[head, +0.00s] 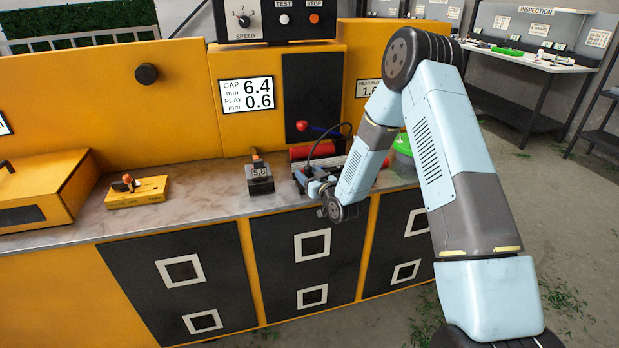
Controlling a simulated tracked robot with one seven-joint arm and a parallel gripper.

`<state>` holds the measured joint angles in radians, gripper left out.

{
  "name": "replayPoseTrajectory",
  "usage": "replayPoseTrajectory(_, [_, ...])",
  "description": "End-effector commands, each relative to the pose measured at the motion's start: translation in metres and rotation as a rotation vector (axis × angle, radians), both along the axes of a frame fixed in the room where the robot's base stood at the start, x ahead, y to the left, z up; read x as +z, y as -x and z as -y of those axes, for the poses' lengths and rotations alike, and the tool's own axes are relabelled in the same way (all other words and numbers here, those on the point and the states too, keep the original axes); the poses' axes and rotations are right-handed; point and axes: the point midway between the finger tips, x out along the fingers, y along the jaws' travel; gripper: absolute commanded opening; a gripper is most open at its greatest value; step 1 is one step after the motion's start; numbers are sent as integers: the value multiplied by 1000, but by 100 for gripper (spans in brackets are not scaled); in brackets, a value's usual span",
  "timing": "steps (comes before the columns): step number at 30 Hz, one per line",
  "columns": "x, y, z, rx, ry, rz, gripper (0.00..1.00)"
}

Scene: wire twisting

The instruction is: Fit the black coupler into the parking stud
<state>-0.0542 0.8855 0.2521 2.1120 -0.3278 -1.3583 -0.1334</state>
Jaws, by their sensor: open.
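I cannot surely make out the black coupler or the parking stud. A round black knob-like piece (146,74) sticks out of the yellow panel at the upper left; I cannot tell whether it is either one. My gripper (304,178) is low over the right part of the bench, by the red and dark parts there. It is open, but its fingertips are small, and I cannot see whether anything lies between them. A black cable (325,138) loops up behind it. My arm hides part of the bench right of the gripper.
A grey block marked 5.6 (260,179) stands just left of my gripper. A yellow block (137,192) with an orange and black piece and a yellow box (40,188) are farther left. A red-knobbed lever (303,125) rises behind. The bench (205,195) is clear between the blocks.

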Motion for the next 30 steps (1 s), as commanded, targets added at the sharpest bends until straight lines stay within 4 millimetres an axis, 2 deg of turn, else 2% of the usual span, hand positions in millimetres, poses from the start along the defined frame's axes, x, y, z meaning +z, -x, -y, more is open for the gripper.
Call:
replayPoseTrajectory(7, [0, -1, -1, 0, 0, 0, 57])
replayPoseTrajectory(25, [0, -1, -1, 1, 1, -1, 0])
replayPoseTrajectory(30, [0, -1, -1, 1, 0, 0, 0])
